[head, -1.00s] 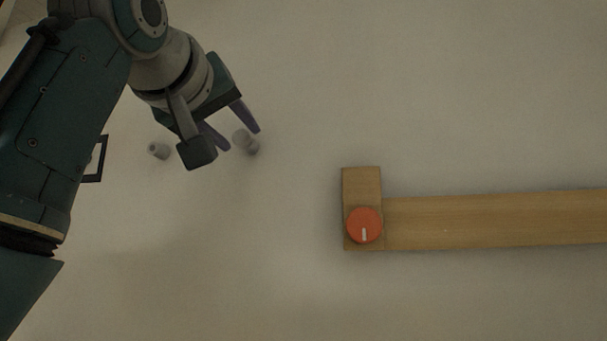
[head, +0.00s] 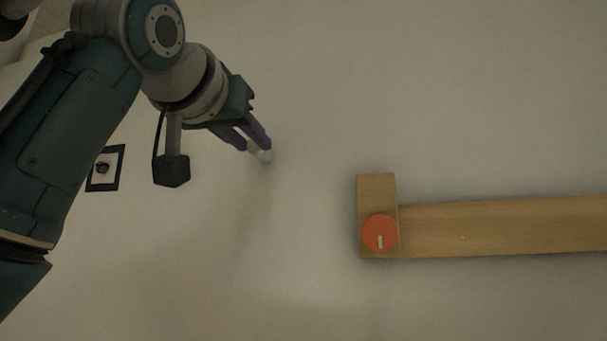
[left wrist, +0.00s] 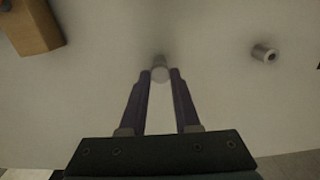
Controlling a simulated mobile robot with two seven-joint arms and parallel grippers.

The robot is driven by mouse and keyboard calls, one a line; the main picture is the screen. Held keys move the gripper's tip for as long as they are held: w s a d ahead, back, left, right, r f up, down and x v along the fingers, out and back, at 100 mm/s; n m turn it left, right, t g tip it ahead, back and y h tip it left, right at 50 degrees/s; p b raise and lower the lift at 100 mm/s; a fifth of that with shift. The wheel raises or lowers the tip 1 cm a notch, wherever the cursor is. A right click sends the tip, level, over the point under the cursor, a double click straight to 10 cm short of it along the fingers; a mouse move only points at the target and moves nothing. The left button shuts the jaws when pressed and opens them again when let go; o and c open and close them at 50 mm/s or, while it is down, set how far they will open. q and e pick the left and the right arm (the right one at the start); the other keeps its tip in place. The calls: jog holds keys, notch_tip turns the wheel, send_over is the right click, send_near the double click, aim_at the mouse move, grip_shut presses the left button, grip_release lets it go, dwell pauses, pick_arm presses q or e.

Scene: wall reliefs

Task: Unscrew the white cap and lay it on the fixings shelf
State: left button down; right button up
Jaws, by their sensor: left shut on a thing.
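The white cap (head: 264,156) is a small pale round piece at the wall, and its end shows in the left wrist view (left wrist: 160,74). My left gripper (head: 257,146) is shut on it, one dark purple finger on each side. In the left wrist view the fingertips (left wrist: 160,78) touch its sides, and a short grey part shows just behind it. The fingers partly hide the cap in the head view. I cannot tell whether it is loose. A wooden strip (head: 500,227) runs off the right side; I cannot tell if it is the fixings shelf. My right gripper is not in view.
An orange dial (head: 380,232) with a white mark sits on the wooden block (head: 376,188) at the strip's left end. A grey cylinder (left wrist: 264,53) stands off the wall. A black-framed piece (head: 104,168) is beside my arm. Bare wall separates gripper and block.

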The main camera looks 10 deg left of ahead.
pick_arm(q)
jog(key=n, duration=0.5)
jog(key=shift+n, duration=0.4)
jog(key=n, duration=0.4)
jog(key=shift+s+n, duration=0.1)
jog(key=shift+n, duration=0.2)
